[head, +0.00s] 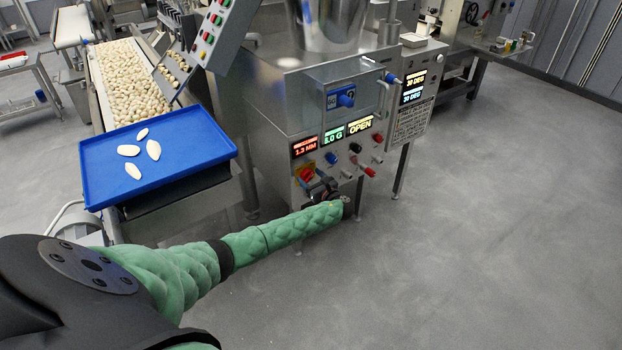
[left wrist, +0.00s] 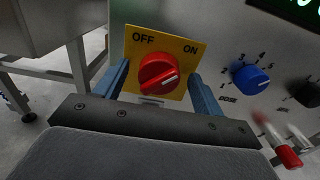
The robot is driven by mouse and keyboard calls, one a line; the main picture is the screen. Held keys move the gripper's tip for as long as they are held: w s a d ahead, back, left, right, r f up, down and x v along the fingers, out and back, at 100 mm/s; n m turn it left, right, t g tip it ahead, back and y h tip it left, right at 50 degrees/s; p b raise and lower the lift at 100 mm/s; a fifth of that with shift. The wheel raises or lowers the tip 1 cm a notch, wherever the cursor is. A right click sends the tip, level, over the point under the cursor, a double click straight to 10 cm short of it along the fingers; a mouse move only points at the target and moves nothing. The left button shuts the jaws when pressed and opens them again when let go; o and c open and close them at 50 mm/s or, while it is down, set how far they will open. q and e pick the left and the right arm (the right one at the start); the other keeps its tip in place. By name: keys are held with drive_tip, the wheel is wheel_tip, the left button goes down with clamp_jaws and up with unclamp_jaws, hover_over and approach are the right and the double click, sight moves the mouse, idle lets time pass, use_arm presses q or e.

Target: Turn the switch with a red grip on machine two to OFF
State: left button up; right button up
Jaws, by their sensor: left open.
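The switch with a red grip (left wrist: 158,73) sits on a yellow plate (left wrist: 190,60) marked OFF at upper left and ON at upper right. The white mark on the grip lies at its right end, on the ON side. In the head view, the red grip (head: 306,174) shows low on the machine's front panel, partly behind my gripper. My left gripper (head: 316,186) is at the panel in front of the switch. In the left wrist view, its blue fingers (left wrist: 159,80) are open, one on each side of the grip; contact cannot be told. My right gripper is not in view.
A blue dial (left wrist: 250,80), a black knob and red-tipped levers (left wrist: 285,152) sit right of the switch. Lit displays (head: 334,136) are above. Floor at right is clear.

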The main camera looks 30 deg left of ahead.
use_arm(q)
drive_tip(key=c, duration=1)
drive_tip(key=shift+o, duration=0.2)
